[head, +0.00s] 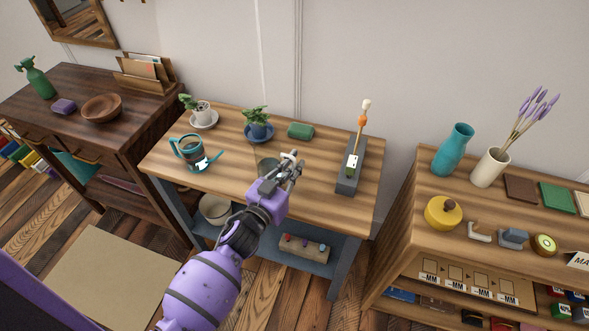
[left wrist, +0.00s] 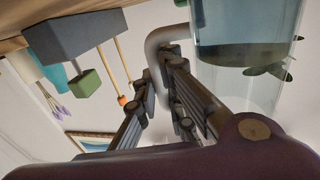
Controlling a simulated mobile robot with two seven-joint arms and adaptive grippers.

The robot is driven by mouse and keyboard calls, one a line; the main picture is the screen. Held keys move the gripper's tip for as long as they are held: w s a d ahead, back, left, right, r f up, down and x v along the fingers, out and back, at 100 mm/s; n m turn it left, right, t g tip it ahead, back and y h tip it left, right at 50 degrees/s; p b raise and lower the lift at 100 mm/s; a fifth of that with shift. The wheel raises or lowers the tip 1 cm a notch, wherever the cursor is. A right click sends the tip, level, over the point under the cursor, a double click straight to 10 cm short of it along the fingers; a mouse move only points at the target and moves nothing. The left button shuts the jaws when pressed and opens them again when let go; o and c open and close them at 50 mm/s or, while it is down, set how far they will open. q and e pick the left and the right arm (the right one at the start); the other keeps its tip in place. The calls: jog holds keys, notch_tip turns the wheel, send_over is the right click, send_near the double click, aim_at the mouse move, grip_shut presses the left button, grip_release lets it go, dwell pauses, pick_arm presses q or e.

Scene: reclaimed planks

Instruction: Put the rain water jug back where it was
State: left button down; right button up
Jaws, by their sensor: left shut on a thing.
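My left gripper (head: 292,160) is above the front middle of the light wood table (head: 232,180). In the left wrist view its fingers (left wrist: 165,85) are shut on the grey handle of a clear jug (left wrist: 245,65), which has dark water inside. In the head view the clear jug (head: 267,167) shows only faintly beside the gripper, partly hidden by it. I cannot tell whether its base touches the table. My right gripper is not in view.
Two potted plants, in a white pot (head: 202,113) and a blue pot (head: 259,129), stand at the back with a green block (head: 300,131). A grey holder (head: 347,179) with upright sticks stands at the right. Bare tabletop lies between the teal-rimmed vessel and my gripper.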

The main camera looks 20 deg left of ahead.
pick_arm(q)
jog(key=shift+f, duration=0.3)
jog(key=shift+f, duration=0.2)
jog(key=c, duration=1.9)
grip_release()
jog(key=shift+o, duration=0.2)
jog(key=b+v, duration=0.1)
jog(key=v, duration=1.1)
jog(key=s+f+g+y, duration=0.1)
jog(key=s+f+g, duration=0.2)
jog(key=s+f, duration=0.3)
jog(key=s+a+f+n+g+y, duration=0.1)
jog(key=s+f+g, duration=0.2)
jog(key=s, duration=1)
jog(key=s+a+f+n+g+y, duration=0.1)
jog(key=s+f+g, duration=0.3)
jog(key=s+f, duration=0.6)
jog(key=shift+s+a+y, duration=0.15)
jog(key=shift+s+y, duration=0.1)
jog(key=shift+y, duration=0.25)
